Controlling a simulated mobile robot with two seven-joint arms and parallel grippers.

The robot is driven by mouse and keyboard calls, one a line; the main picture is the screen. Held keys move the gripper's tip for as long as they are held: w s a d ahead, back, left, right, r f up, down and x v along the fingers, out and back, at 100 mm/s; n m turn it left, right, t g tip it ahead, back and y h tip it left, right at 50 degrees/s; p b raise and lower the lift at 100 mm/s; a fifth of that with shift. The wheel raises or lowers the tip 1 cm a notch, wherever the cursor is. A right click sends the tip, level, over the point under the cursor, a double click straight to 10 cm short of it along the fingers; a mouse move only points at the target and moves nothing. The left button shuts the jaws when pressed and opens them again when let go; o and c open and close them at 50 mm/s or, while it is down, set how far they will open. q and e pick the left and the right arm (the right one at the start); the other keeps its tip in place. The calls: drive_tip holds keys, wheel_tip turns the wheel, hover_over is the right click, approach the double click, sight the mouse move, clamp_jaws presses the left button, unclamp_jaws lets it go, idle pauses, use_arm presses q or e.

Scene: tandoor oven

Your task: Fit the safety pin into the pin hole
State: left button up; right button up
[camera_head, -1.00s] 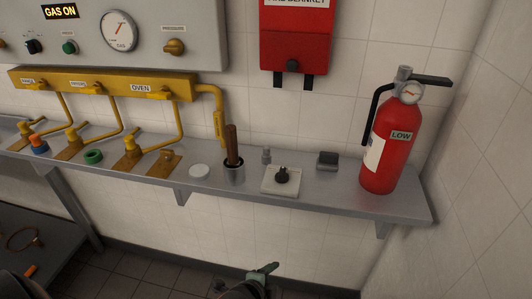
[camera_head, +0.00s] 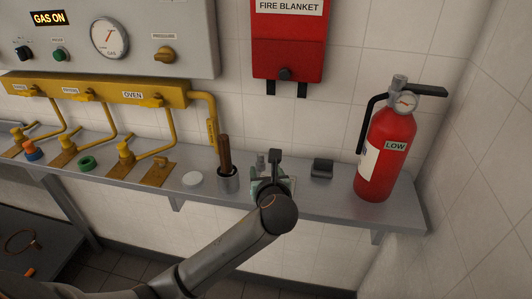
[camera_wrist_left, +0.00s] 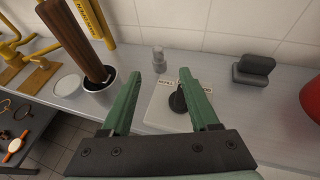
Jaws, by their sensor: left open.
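My left gripper (camera_head: 272,182) is over the shelf in the head view, above a white plate. In the left wrist view its two green fingers (camera_wrist_left: 159,76) are apart with nothing gripped. A small dark knob-like piece (camera_wrist_left: 178,100) stands on the white plate (camera_wrist_left: 160,115), seen between the fingers and nearer the right one. I cannot tell whether it is the safety pin. My arm mostly hides it in the head view. The red fire extinguisher (camera_head: 375,176) stands upright at the shelf's right end. I cannot make out a pin hole. My right gripper is out of view.
A cup (camera_head: 227,182) with brown sticks and a white disc (camera_head: 192,179) stand left of my gripper. A small grey cylinder (camera_wrist_left: 159,60) is behind the plate. A dark block (camera_head: 321,169) lies to the right. Yellow gas pipes (camera_head: 112,93) fill the left.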

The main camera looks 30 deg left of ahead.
sight(261, 158)
use_arm(q)
drive_tip(key=shift+w+a, duration=0.2)
drive_tip(key=shift+w, duration=0.1)
drive_tip(key=x, duration=1.1)
drive_tip(key=shift+a, duration=0.25)
clamp_jaws()
